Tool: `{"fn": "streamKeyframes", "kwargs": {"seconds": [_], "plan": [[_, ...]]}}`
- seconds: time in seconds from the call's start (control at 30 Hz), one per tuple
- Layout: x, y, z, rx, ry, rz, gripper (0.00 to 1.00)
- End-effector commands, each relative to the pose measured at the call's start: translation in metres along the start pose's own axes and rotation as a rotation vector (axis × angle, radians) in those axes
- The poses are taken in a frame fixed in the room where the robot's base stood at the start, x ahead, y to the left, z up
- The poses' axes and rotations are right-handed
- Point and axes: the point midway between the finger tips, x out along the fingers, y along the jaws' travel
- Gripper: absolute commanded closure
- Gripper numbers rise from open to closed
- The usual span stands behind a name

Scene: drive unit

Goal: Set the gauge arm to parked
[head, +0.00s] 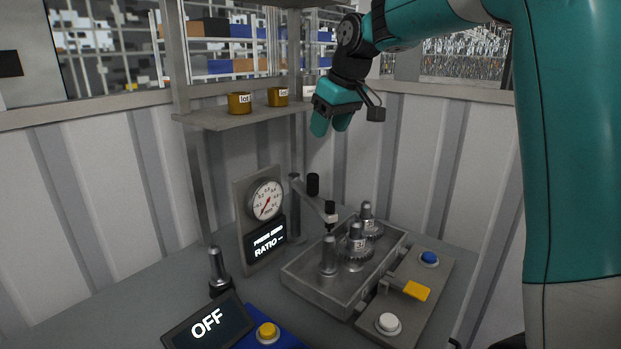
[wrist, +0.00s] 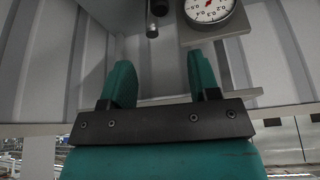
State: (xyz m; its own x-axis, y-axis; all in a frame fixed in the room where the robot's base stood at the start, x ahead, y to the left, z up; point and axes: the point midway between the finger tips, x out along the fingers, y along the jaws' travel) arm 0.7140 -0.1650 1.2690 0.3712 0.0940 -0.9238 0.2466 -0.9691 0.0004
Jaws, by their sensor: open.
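The gauge arm (head: 311,194) is a grey bar on an upright post, reaching right and forward from it, with a black knob (head: 313,184) standing on it. Its outer end, with a dark probe (head: 330,214), is over the back left part of a grey tray. The dial gauge (head: 266,200) stands left of the post, and its dial also shows in the wrist view (wrist: 209,8). My gripper (head: 331,128) is open and empty, above and apart from the gauge arm. In the wrist view my gripper (wrist: 160,80) has its two teal fingers spread apart.
The tray (head: 318,305) holds several metal pegs, some with gears. Right of it, a panel (head: 412,318) bears a blue button, a white button and a yellow lever. A shelf (head: 215,120) with two yellow pots is left of my gripper. A screen (head: 208,322) reads OFF.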

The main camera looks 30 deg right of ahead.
Motion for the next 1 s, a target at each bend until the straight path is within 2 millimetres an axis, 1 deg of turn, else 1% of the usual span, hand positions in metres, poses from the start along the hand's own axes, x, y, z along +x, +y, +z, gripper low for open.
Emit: {"fn": "streamKeyframes", "kwargs": {"seconds": [0.03,0.17,0.4,0.6,0.7,0.8,1.0], "plan": [[0.011,-0.001,0.001,0.0,-0.006,-0.003,0.44],[0.038,-0.001,0.002,0.001,-0.007,-0.003,0.44],[0.093,-0.001,0.001,0.001,-0.005,-0.003,0.44],[0.132,-0.001,0.002,0.0,-0.005,-0.002,0.44],[0.145,-0.001,0.001,0.0,-0.003,-0.002,0.44],[0.154,-0.001,0.001,0.0,-0.001,0.0,0.44],[0.158,-0.001,0.001,0.0,0.0,0.0,0.44]]}}
